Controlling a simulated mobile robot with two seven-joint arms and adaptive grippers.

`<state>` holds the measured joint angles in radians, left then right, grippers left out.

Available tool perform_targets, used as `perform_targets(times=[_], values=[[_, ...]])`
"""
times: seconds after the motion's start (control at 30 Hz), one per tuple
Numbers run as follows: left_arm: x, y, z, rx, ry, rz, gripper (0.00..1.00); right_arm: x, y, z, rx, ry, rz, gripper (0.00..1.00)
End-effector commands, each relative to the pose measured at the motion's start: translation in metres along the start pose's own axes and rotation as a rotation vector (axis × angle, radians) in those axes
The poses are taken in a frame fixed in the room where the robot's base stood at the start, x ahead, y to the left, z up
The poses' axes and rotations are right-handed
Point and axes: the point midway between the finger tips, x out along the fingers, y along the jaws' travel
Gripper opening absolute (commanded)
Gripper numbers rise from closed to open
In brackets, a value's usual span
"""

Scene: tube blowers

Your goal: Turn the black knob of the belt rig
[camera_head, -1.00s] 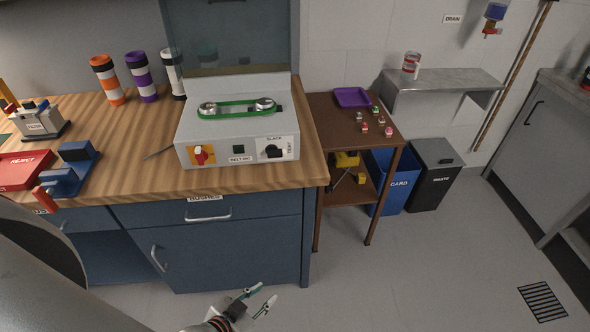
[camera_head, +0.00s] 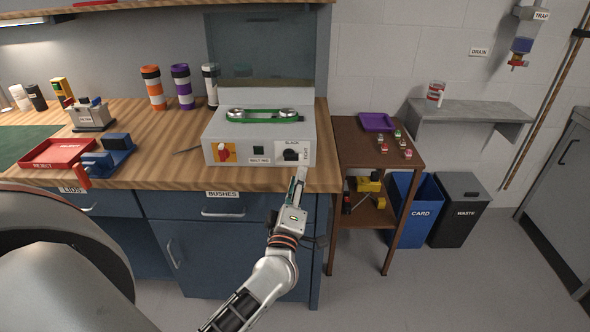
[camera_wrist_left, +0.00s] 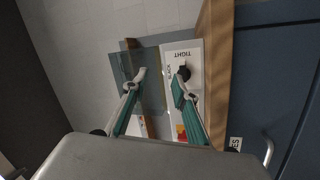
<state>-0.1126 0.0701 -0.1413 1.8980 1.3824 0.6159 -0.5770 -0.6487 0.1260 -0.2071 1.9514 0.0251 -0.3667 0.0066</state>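The belt rig (camera_head: 230,124) is a light grey box on the wooden bench with a green belt over two pulleys on top. Its black knob (camera_head: 291,155) is on the front panel at the right, between the SLACK and TIGHT labels. It also shows in the left wrist view (camera_wrist_left: 185,73), close to the right-hand fingertip. My left gripper (camera_head: 299,177) is in front of the rig, just below the knob. In the left wrist view its fingers (camera_wrist_left: 160,78) are spread with nothing between them. I cannot tell whether a fingertip touches the knob. My right gripper is out of view.
A red and yellow switch (camera_head: 223,153) is on the panel's left. A red tray (camera_head: 57,152) and a blue fixture (camera_head: 112,160) stand on the bench at left. A brown side table (camera_head: 350,150) stands right of the bench, beside bins.

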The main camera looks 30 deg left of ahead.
Motion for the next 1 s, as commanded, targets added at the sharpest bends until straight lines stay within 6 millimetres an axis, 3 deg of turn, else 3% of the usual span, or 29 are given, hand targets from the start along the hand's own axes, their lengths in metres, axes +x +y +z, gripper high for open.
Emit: perform_targets(times=[0.1, 0.3, 0.47, 0.8, 1.0], values=[[0.023, -0.018, -0.011, -0.186, 0.081, -0.106, 0.28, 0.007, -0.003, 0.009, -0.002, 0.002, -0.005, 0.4], [0.037, -0.036, -0.01, -0.348, 0.12, -0.227, 0.28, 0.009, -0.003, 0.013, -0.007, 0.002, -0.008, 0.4], [0.047, -0.04, -0.01, -0.371, 0.124, -0.246, 0.28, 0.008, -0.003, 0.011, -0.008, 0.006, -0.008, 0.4], [0.095, -0.053, -0.014, -0.368, 0.123, -0.243, 0.28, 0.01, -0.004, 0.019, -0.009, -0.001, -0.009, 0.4], [0.111, -0.058, -0.015, -0.368, 0.123, -0.243, 0.28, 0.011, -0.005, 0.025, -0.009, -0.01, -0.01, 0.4]])
